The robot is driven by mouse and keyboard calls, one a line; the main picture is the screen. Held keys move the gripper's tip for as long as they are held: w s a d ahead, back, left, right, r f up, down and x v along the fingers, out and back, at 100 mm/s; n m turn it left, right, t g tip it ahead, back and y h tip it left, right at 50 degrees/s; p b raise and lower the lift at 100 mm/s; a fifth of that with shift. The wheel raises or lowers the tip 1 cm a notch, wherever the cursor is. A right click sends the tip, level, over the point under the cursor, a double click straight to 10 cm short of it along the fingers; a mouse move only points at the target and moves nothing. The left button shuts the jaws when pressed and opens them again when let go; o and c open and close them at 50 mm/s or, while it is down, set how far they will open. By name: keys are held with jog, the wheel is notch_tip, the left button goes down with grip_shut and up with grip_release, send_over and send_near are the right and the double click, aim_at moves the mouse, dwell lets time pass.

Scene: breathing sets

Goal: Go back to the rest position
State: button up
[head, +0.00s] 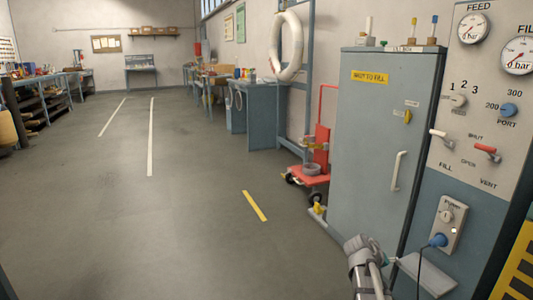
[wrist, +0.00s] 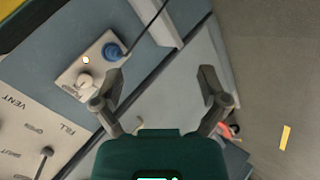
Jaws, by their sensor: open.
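My gripper (wrist: 161,84) shows in the wrist view with its two dark fingers spread apart and nothing between them. Behind the fingers are the grey cabinet and the blue-grey panel front. In the head view a grey and white part of my arm rises at the bottom, in front of the cabinet's lower part; the fingers cannot be made out there. The power socket (head: 449,224) with a blue plug (head: 438,240) sits on the lower panel. In the wrist view the plug (wrist: 113,50) is beyond the left finger, and I see no contact.
The control panel (head: 470,190) at right has two gauges at 0 bar, knobs, a white lever (head: 441,135) and a red lever (head: 486,149). The grey cabinet (head: 375,130) stands beside it. A red trolley (head: 317,170) is farther back. The floor (head: 180,220) at left is clear.

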jog(key=s+a+f+n+g+y+p, duration=0.15)
jog(key=s+a+y, duration=0.25)
jog(key=s+a, duration=0.5)
jog(key=s+a+g+y+p, duration=0.2)
jog(key=s+a+y, duration=0.35)
jog(key=a, duration=0.75)
notch_tip(320, 180, up, 38)
jog(key=a+p, duration=0.1)
jog(key=p, duration=3.7)
jog(key=shift+s, duration=0.2)
jog(key=shift+f+h, duration=0.1)
jog(key=shift+h, duration=0.15)
